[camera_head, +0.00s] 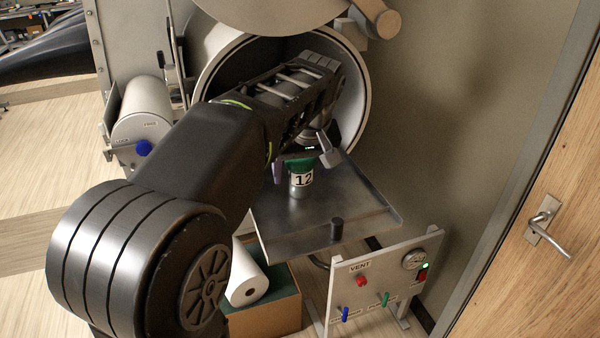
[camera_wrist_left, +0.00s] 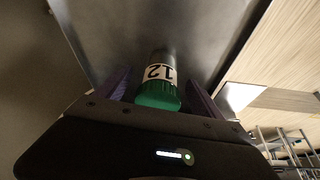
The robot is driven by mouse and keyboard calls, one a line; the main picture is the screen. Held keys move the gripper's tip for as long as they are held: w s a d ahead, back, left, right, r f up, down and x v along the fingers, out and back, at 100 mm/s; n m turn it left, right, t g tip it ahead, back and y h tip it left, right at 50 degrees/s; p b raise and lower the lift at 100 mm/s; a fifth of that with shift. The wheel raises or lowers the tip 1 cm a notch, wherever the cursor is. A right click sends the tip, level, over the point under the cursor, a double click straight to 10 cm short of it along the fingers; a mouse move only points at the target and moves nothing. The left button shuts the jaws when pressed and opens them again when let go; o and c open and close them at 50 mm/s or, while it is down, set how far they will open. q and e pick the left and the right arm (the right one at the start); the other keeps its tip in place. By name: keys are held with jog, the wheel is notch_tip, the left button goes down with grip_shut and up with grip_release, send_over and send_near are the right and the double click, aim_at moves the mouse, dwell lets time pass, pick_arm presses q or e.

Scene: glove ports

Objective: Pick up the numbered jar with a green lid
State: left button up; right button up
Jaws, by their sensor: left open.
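The numbered jar (camera_head: 301,181) stands upright on a metal tray (camera_head: 290,232) in front of the round port. My right gripper is not in view.
A vent panel (camera_head: 385,275) with a gauge stands at the lower right. A small cylindrical lock (camera_head: 146,110) is at the left. A wooden door (camera_head: 560,190) is at the right.

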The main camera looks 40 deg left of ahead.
aim_at(300, 178)
pick_arm(q)
jog(key=x, duration=0.3)
jog(key=shift+f, duration=0.1)
jog(key=shift+c, duration=0.6)
jog(key=c, duration=1.3)
